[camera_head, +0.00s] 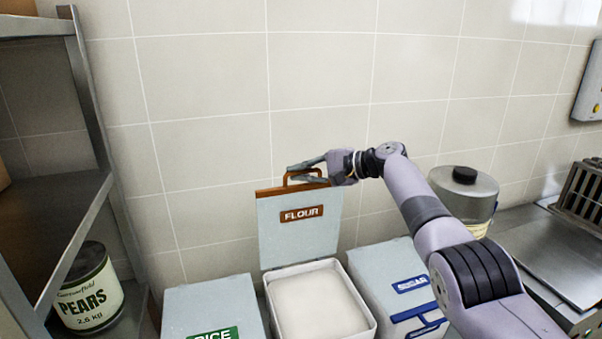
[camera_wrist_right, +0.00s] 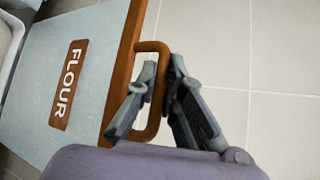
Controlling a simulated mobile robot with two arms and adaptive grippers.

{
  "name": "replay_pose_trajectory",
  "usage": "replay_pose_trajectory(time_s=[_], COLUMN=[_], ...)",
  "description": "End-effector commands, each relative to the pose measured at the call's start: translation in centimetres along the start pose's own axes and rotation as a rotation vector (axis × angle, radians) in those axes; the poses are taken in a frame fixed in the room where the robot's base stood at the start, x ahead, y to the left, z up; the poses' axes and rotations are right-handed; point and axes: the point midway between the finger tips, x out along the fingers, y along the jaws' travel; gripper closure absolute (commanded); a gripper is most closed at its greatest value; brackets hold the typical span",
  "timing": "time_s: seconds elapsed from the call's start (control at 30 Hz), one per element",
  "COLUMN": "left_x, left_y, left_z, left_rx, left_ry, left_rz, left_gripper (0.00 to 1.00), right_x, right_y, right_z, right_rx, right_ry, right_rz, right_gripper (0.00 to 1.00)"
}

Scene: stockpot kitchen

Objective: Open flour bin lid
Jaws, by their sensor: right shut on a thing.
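The flour bin (camera_head: 371,324) stands between two other bins, with white flour (camera_head: 314,305) visible inside. Its pale lid (camera_head: 297,245) is raised nearly upright at the back, with a brown FLOUR label facing me. A brown handle (camera_head: 290,177) sits on the lid's top edge. My right gripper (camera_head: 300,174) is at this handle, shut on it. In the right wrist view, the fingers of the right gripper (camera_wrist_right: 160,85) lie on both sides of the bar of the brown handle (camera_wrist_right: 151,95), and the lid (camera_wrist_right: 95,60) extends left. My left gripper is not in view.
The rice bin (camera_head: 212,300) is on the left and the sugar bin (camera_head: 385,270) on the right, both with lids down. A metal shelf (camera_head: 85,215) with a pears can (camera_head: 88,290) stands at left. A lidded container (camera_head: 465,190) stands behind my right arm. Tiled wall is behind.

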Motion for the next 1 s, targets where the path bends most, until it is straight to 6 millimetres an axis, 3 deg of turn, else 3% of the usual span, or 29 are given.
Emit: replay_pose_trajectory(time_s=[0.23, 0.27, 0.53, 1.0], left_x=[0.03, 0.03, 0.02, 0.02], left_y=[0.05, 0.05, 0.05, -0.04], left_z=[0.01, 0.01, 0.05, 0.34], left_rx=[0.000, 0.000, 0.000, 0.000], left_ry=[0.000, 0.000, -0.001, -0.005], left_rz=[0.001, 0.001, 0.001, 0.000], left_gripper=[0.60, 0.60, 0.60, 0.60], right_x=[0.07, 0.07, 0.04, -0.27], right_y=[0.39, 0.39, 0.25, 0.18], right_z=[-0.14, -0.14, -0.09, -0.11], right_rx=[-0.002, -0.002, -0.001, -0.001], right_ry=[0.003, 0.003, 0.002, 0.001], right_rz=[0.008, 0.008, 0.004, 0.002], right_gripper=[1.00, 0.89, 0.71, 0.70])
